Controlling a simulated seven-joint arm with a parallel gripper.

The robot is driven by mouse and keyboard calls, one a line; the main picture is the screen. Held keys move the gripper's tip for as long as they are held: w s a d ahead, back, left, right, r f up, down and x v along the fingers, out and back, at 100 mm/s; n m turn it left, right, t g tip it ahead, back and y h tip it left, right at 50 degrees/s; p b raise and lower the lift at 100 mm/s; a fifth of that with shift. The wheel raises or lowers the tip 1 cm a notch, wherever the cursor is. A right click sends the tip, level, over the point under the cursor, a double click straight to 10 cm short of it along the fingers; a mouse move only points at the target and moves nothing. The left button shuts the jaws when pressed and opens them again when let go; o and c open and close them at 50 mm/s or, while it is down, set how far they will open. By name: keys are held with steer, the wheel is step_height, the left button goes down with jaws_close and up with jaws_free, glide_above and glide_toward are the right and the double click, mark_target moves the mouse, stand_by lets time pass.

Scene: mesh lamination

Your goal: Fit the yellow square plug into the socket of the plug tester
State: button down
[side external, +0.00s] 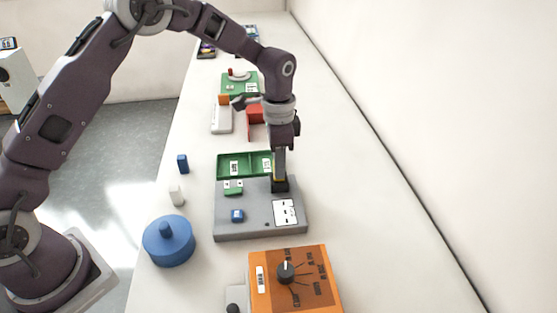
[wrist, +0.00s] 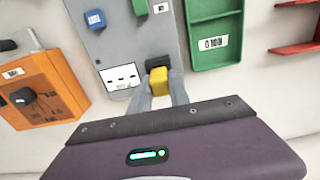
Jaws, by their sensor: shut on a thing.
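The yellow square plug (wrist: 158,80) is between the fingers of my gripper (wrist: 158,92) in the wrist view. My gripper is shut on it and points down. The plug sits right at the black socket (wrist: 158,63) of the grey plug tester (wrist: 125,40). I cannot tell how deep the plug is in the socket. In the side view, my gripper (side external: 279,178) is over the right rear part of the tester (side external: 250,225), at the black socket (side external: 281,186). The plug is mostly hidden there by the fingers.
A green tray (side external: 232,167) stands directly behind the tester. An orange box with a dial (side external: 262,290) is in front, and a round blue lidded thing (side external: 168,243) is at left. Small blue (side external: 182,164) and white (side external: 177,196) blocks stand near the table's left edge. The right side is clear.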

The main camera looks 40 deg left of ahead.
steer(key=shift+f, duration=0.85)
steer(key=c, duration=1.1)
jaws_free()
steer(key=shift+c, duration=0.2)
steer(key=shift+s, duration=0.1)
step_height(320, 180, up, 7)
steer(key=shift+r, duration=0.1)
